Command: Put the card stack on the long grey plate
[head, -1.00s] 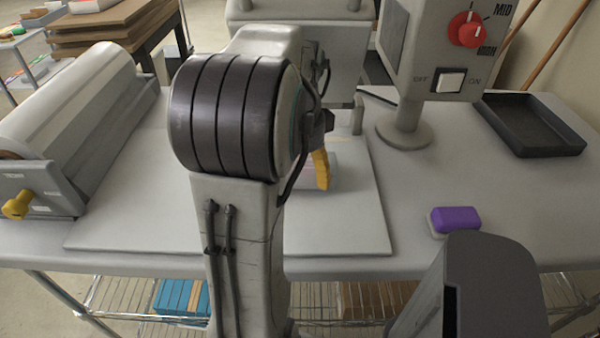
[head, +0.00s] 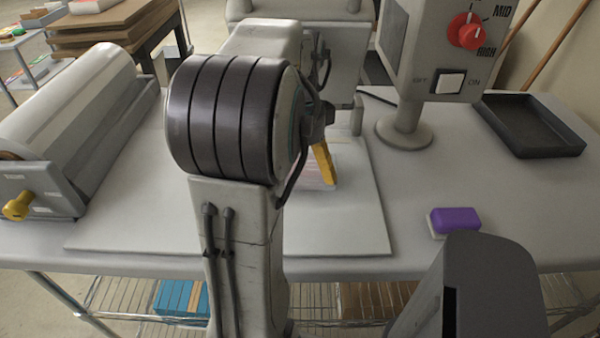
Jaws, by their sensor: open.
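A pale stack with pinkish edges, apparently the card stack (head: 313,184), shows just right of my arm, mostly hidden behind it. It seems to lie on a broad light grey plate (head: 345,232) on the table, the only plate I can make out as the long grey one. My gripper (head: 325,168) shows one yellow finger pointing down at the stack's right side. The other finger is hidden behind my arm. The jaws are open. Whether the visible finger touches the stack cannot be told.
A roller laminator (head: 75,110) with a yellow knob stands at the left. A control box (head: 440,50) on a round-footed post stands at the back right. A black tray (head: 530,125) and a purple-topped block (head: 455,221) lie on the right. The table's right front is otherwise clear.

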